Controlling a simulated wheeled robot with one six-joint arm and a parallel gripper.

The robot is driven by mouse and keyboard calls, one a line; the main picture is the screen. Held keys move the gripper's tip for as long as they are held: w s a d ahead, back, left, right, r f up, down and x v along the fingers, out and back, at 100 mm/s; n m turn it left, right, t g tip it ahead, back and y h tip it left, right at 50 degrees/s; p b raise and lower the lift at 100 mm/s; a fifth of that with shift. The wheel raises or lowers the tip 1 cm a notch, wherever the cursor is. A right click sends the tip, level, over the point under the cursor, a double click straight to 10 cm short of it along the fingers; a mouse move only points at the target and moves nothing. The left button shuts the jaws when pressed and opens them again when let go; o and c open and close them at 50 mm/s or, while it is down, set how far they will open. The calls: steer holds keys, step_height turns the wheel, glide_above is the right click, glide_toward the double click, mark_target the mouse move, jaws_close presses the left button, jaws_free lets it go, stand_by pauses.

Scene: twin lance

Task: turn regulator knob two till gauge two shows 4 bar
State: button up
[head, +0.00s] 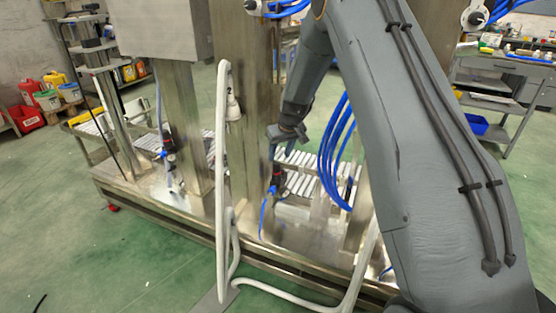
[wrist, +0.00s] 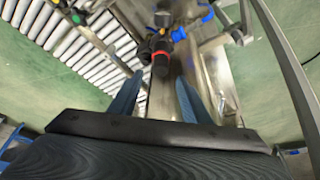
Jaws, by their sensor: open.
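A black regulator with a red ring (head: 276,183) is mounted low on the steel frame, right of the middle post. A similar regulator (head: 168,146) sits further left. No label shows which is number two. My gripper (head: 287,134) hangs just above the right regulator in the head view. In the wrist view, the two blue fingers of my gripper (wrist: 159,86) are spread, with nothing between them. A black knob (wrist: 160,69) below a red ring lies just beyond the fingertips, roughly centred between them. It appears untouched. No gauge face is readable in either view.
A roller conveyor (wrist: 75,45) runs close behind the regulator. Blue hoses (head: 335,150) hang to the right of my gripper, and a pale hose (head: 222,170) runs down the frame's front. The green floor (head: 110,255) in front is mostly clear.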

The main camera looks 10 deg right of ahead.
steer(key=shift+v, duration=1.15)
steer(key=s+r+m+g+p, duration=0.1)
steer(key=s+r, duration=0.4)
steer(key=s, duration=1)
steer(key=s+r+g+p, duration=0.2)
steer(key=s+r, duration=0.3)
steer(key=s, duration=1)
steer(key=s+r+m+g+h+p, duration=0.1)
steer(key=s+r+p, duration=0.3)
steer(key=s, duration=1.1)
steer(key=shift+a+r+m, duration=0.3)
steer(key=shift+a+r, duration=0.05)
steer(key=shift+r, duration=0.5)
steer(key=shift+c, duration=0.4)
